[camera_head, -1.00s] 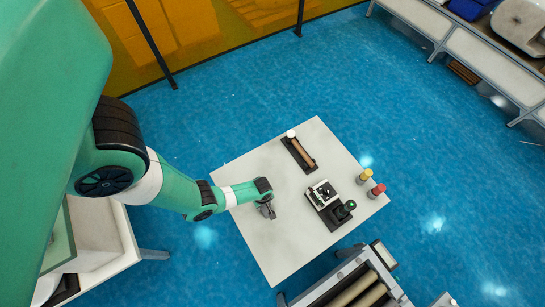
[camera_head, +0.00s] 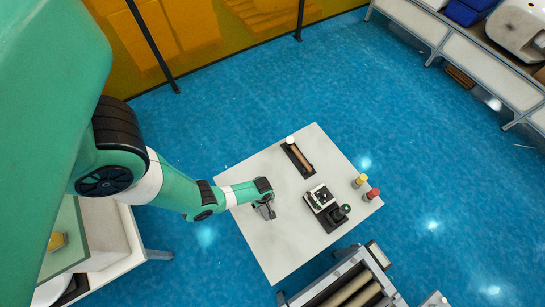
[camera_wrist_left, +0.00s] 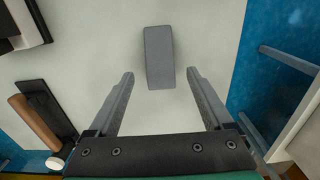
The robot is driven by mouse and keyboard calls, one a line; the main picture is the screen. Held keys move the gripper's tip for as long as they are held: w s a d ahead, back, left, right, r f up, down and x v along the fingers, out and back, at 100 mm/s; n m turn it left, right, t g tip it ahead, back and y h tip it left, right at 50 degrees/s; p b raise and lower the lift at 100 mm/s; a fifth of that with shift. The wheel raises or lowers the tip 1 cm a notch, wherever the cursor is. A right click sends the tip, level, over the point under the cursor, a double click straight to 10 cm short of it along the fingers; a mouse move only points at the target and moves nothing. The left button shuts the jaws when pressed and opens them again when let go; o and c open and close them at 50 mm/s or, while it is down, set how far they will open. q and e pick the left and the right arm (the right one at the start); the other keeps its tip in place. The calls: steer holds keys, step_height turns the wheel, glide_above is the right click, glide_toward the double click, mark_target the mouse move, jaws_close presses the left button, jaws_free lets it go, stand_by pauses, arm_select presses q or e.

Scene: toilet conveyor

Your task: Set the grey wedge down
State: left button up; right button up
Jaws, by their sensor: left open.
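The grey wedge (camera_wrist_left: 159,57) lies on the pale table top (camera_wrist_left: 100,40) in the left wrist view. My left gripper (camera_wrist_left: 160,76) is open, with one finger on each side of the wedge's near end and a gap on both sides. Most of the wedge extends beyond the fingertips. In the head view my left gripper (camera_head: 267,211) is low over the left part of the table; the wedge cannot be told apart from the fingers there. My right gripper is not in view.
A brown-handled tool on a black holder (camera_head: 299,158), a black-and-white device (camera_head: 326,207), a yellow-topped item (camera_head: 359,181) and a red-topped item (camera_head: 371,195) stand on the table. A roller conveyor (camera_head: 350,287) is beside its near edge. The table's middle is clear.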

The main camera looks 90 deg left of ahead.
mark_target(265, 207)
arm_select(q)
step_height(265, 207, up, 6)
steer(key=p, duration=0.4)
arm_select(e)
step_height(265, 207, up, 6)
arm_select(q)
steer(key=shift+w+r, duration=0.1)
